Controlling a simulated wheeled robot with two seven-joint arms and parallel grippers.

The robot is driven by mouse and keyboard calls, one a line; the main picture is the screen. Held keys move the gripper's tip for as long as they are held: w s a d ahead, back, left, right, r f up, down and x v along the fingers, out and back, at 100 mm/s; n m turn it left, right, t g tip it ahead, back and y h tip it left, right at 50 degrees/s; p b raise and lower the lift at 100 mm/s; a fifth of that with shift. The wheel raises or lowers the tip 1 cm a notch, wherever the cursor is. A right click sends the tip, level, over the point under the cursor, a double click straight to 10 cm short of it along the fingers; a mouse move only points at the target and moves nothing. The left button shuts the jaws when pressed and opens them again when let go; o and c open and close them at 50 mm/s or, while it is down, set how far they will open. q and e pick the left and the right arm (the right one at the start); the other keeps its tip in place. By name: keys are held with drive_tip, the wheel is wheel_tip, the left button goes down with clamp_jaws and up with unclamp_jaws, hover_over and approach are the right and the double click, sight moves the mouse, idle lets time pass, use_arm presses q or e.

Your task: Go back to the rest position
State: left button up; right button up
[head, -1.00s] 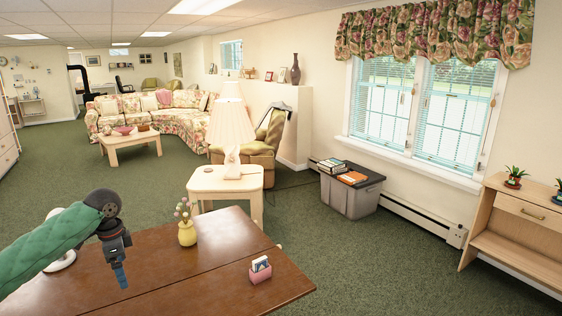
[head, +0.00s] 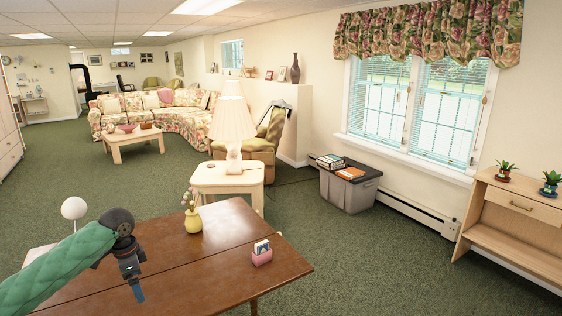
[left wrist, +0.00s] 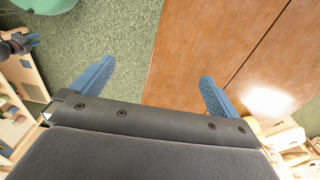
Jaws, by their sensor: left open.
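My left gripper (head: 138,290) hangs fingers down at the end of the green left arm, over the near left part of the brown wooden table (head: 225,255) in the head view. In the left wrist view its blue fingers (left wrist: 152,90) are spread wide, with nothing between them. The floor and the tabletop show beyond the fingers. A dark piece with a blue tip, seemingly my right gripper (left wrist: 22,43), shows at the upper left edge of the left wrist view. It is too small to tell its jaws. The head view does not show my right arm.
On the table stand a yellow vase with flowers (head: 193,220) and a pink card holder (head: 262,257). A white round object (head: 74,208) is left of the table. A side table with a lamp (head: 232,130) stands behind. Green carpet (head: 380,265) is clear to the right.

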use_arm(q)
drive_tip(key=s+d+f+n+h, duration=0.1)
drive_tip(key=s+d+f, duration=0.4)
drive_tip(key=f, duration=0.6)
drive_tip(key=s+d+f+n+t, duration=0.1)
drive_tip(key=s+d+f+n, duration=0.15)
drive_tip(key=d+f, duration=0.6)
drive_tip(key=s+d+f+n+h, duration=0.1)
drive_tip(key=s+d+f, duration=0.25)
drive_tip(key=f, duration=1.05)
drive_tip(key=s+d+f+n, duration=0.1)
drive_tip(key=s+d+f, duration=0.1)
drive_tip(key=s+f, duration=0.5)
drive_tip(key=s+d+f+n+y, duration=0.1)
drive_tip(key=s+f, duration=0.6)
drive_tip(key=s, duration=0.7)
drive_tip(key=s+d+f+n, duration=0.3)
drive_tip(key=s+f, duration=0.3)
drive_tip(key=s, duration=0.4)
drive_tip(key=shift+s+d+f+y, duration=0.2)
drive_tip(key=shift+d+f+y, duration=0.15)
drive_tip(key=shift+d, duration=0.3)
